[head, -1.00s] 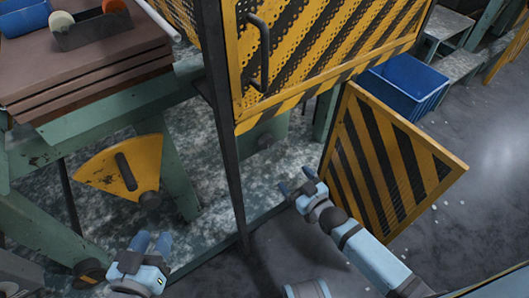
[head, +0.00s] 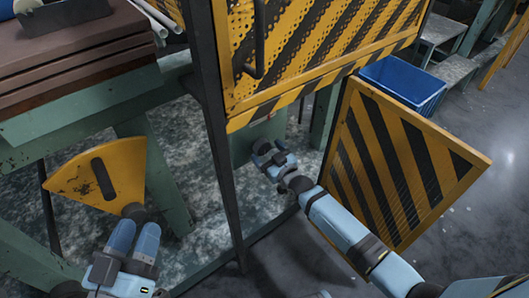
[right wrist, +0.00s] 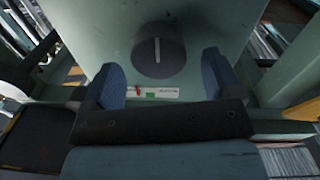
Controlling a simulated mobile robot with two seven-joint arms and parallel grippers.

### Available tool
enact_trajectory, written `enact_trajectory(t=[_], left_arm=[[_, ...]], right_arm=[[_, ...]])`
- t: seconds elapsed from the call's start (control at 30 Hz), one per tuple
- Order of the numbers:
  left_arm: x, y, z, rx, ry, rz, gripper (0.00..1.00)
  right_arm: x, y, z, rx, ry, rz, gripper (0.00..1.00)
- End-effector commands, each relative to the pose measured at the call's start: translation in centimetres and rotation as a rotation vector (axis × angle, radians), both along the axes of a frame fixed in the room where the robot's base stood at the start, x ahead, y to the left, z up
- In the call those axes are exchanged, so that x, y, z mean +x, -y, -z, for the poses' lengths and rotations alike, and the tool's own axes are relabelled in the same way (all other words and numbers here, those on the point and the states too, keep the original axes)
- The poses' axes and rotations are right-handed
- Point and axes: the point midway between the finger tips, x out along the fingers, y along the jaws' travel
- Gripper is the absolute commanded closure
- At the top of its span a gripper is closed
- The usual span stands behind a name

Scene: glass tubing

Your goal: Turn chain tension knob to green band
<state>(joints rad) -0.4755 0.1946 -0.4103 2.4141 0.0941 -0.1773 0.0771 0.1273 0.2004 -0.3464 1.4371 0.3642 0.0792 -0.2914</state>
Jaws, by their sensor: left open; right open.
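The chain tension knob (right wrist: 158,50) is a dark round knob with a pale pointer line, on a green metal face in the right wrist view. Its pointer stands nearly upright. Below it is a white label strip (right wrist: 168,92) with a red mark and a small green band (right wrist: 152,95). My right gripper (right wrist: 162,72) is open, its blue fingers on either side below the knob, with nothing between them. In the head view my right gripper (head: 271,154) reaches beneath the striped guard, and I cannot make out the knob there. My left gripper (head: 135,234) is open and empty at lower left.
A yellow striped guard (head: 310,50) with a dark handle hangs above my right gripper. A striped panel (head: 440,165) stands open beside my right arm. A dark post (head: 222,150) stands between the grippers. A yellow sector plate (head: 90,178) is near my left gripper; a blue bin (head: 405,85) stands behind.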

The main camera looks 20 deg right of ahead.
Motion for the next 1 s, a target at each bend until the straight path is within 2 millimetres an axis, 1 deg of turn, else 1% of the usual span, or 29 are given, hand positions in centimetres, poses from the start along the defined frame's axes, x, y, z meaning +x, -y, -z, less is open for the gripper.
enact_trajectory(t=[0.03,0.2,0.5,0.57,0.6,0.67,0.7,0.73,1.0], left_arm=[[0.0,0.1,-0.1,-0.008,0.014,0.004,0.57],[-0.2,0.3,-0.7,-0.026,0.037,0.012,0.57],[-0.2,0.3,-0.9,-0.03,0.042,0.014,0.57],[-0.2,0.3,-0.9,-0.03,0.041,0.014,0.57],[-0.2,0.3,-0.9,-0.03,0.041,0.014,0.57],[-0.2,0.3,-0.9,-0.03,0.041,0.014,0.57],[-0.2,0.3,-0.9,-0.03,0.041,0.014,0.57],[-0.2,0.3,-0.9,-0.03,0.041,0.014,0.57],[-0.2,0.3,-1.2,-0.029,0.045,0.012,0.57]], right_arm=[[0.7,-0.2,0.1,0.0,0.001,0.0,0.16],[1.8,-0.5,0.0,-0.001,0.0,0.0,0.16],[1.9,-0.6,0.0,0.0,-0.001,0.0,0.16],[1.9,-0.6,0.0,0.0,-0.001,0.0,0.3],[1.9,-0.6,0.0,0.0,-0.001,0.0,0.39],[1.9,-0.6,0.0,0.0,-0.001,0.0,0.53],[1.9,-0.6,0.0,0.0,-0.001,0.0,0.62],[1.9,-0.6,0.0,0.0,-0.001,0.0,0.65],[1.9,-0.6,-0.1,0.019,-0.008,0.0,0.65]])
